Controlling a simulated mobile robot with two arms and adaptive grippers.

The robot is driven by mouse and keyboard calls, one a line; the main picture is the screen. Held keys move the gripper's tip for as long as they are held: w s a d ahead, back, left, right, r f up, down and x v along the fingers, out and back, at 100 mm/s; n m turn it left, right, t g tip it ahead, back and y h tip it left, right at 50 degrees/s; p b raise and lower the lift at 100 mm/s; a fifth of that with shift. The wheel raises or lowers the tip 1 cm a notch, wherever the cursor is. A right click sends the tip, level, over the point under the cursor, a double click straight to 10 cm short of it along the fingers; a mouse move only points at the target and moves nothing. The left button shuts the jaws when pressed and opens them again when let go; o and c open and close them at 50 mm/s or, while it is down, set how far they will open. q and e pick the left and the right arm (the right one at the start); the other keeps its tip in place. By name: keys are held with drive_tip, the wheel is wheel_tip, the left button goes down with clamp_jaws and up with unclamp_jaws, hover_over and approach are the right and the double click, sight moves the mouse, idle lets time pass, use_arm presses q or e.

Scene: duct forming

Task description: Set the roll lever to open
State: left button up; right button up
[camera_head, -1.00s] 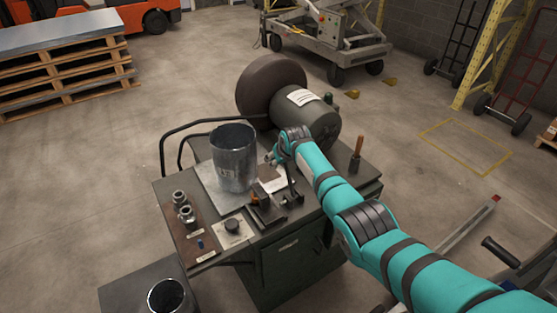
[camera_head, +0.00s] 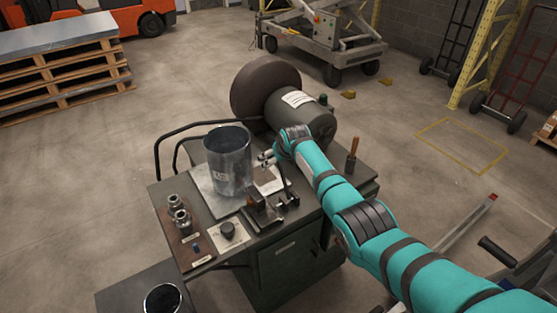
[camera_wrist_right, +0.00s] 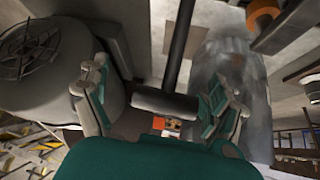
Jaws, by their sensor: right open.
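The machine bench (camera_head: 167,188) carries a dark upright roll lever (camera_head: 286,184), partly hidden beside my right arm in the head view. My right gripper (camera_head: 266,158) is above the bench, next to the grey metal cylinder (camera_head: 229,160). In the right wrist view the dark lever (camera_wrist_right: 181,50) ends in a crossbar that lies between the two spread fingers of my right gripper (camera_wrist_right: 155,100). The gripper is open; whether a finger touches the bar I cannot tell. My left gripper is out of view.
A big dark drum and motor housing (camera_head: 299,119) stand behind the arm. A wooden-handled tool (camera_head: 353,150) stands upright at the bench's right. Two metal fittings (camera_head: 178,210) and a black knob (camera_head: 227,229) sit at the front left. Open floor lies around.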

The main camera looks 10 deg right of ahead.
drive_tip(key=shift+s+a+f, duration=0.15)
drive_tip(key=shift+a+f, duration=0.1)
drive_tip(key=shift+a, duration=0.05)
drive_tip(key=v, duration=1.2)
idle(0.4)
